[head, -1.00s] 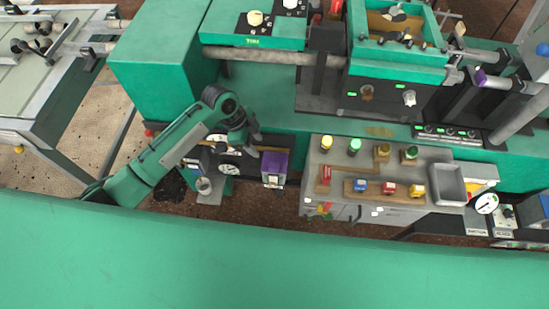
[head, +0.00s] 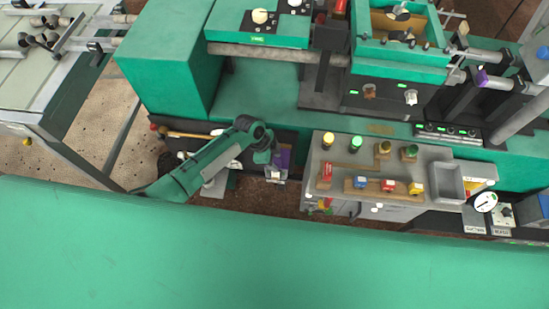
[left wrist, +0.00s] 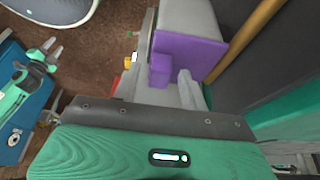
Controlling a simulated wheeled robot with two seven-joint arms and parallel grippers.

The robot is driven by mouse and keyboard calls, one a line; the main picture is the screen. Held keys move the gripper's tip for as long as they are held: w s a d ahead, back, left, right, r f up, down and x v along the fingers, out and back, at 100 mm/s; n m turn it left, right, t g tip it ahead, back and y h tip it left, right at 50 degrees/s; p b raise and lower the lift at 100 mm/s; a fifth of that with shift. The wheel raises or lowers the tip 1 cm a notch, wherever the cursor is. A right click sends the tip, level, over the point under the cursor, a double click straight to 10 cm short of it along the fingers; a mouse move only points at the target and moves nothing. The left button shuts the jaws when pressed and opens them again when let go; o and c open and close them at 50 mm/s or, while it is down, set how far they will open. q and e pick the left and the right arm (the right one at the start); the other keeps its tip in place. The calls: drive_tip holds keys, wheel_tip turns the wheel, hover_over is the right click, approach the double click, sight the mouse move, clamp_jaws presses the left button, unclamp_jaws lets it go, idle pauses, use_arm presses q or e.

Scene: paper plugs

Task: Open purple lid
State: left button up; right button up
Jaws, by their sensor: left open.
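The purple lid (head: 284,157) sits on a small grey box left of the grey counter in the head view, partly hidden by my left gripper (head: 274,166). In the left wrist view the lid (left wrist: 192,52) is a flat purple panel with a small purple tab (left wrist: 160,68). My left gripper (left wrist: 165,82) is open there, with its fingers on either side of the tab. I cannot tell whether either finger touches it. The lid appears shut on its box. My right gripper is not in view.
Green machinery (head: 165,60) rises behind. A wooden rod (left wrist: 245,35) runs beside the lid in the left wrist view. A wide green surface (head: 250,250) fills the front.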

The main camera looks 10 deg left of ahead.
use_arm(q)
clamp_jaws()
